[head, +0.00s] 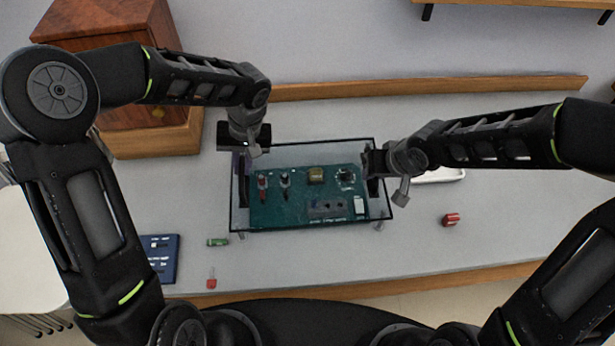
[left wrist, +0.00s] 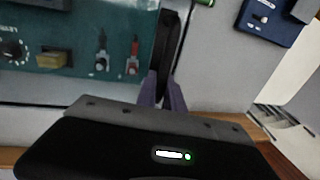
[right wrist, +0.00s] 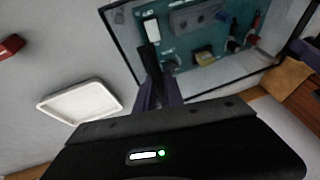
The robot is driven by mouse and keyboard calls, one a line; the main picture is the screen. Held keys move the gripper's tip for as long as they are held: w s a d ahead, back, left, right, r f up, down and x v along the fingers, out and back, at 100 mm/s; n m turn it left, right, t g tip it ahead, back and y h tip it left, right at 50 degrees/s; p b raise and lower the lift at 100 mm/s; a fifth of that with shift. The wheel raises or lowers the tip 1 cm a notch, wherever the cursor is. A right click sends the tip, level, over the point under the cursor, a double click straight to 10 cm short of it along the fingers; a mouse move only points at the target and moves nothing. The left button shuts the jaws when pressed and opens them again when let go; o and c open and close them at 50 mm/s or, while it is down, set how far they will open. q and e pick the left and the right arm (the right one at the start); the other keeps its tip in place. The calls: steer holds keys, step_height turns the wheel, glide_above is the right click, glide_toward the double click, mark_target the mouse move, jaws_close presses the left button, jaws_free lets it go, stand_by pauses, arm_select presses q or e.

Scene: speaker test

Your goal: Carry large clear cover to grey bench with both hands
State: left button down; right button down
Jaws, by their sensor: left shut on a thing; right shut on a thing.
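The large clear cover (head: 312,227) is a see-through box with thin black edges, in the middle of the head view. A green circuit board (head: 290,212) with switches and knobs shows through it. My left gripper (head: 242,160) is shut on the cover's left side, and my right gripper (head: 374,165) is shut on its right side. The cover's edge also shows in the right wrist view (right wrist: 122,40). The grey bench (head: 430,240) lies beneath. I cannot tell whether the cover touches the bench or is a little above it.
A wooden cabinet (head: 150,115) stands at the back left. A blue panel (head: 160,262), a green cylinder (head: 218,242) and a small red-tipped part (head: 211,280) lie front left. A red part (head: 451,219) and a white tray (head: 440,176) lie right. The bench's front right is clear.

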steer(key=shift+r, duration=0.1)
